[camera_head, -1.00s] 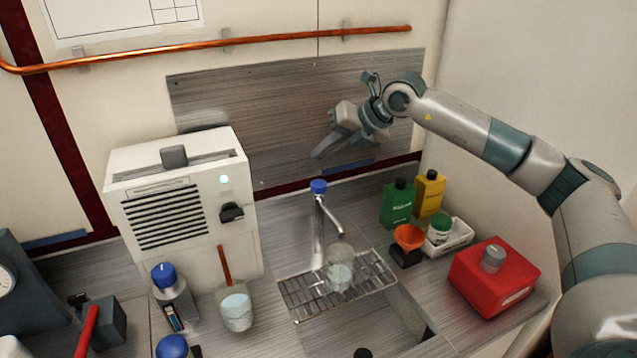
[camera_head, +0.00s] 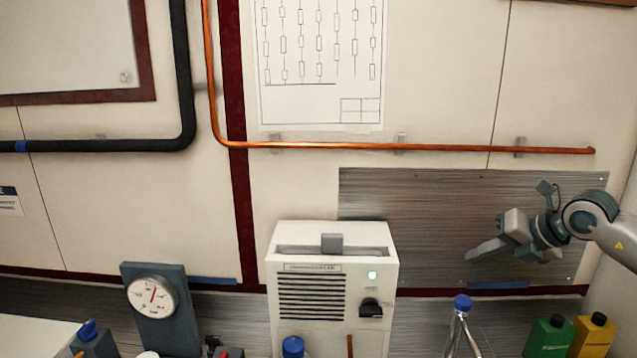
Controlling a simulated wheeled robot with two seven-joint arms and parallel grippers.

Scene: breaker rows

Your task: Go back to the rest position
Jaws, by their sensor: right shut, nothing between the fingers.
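My right gripper (camera_head: 487,249) is at the right of the head view, its arm coming in from the right edge. It is shut and empty, in front of the grey metal wall panel (camera_head: 420,215) and pointing left and slightly down. It is above the counter and apart from the things on it. My left gripper is not in view.
A white box unit (camera_head: 335,300) with a vent, a lit green lamp and a black knob stands left of the gripper. A blue-topped tap (camera_head: 463,304), green bottle (camera_head: 549,337) and yellow bottle (camera_head: 593,335) are below. A gauge (camera_head: 152,298) stands left. A copper pipe (camera_head: 450,148) runs above.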

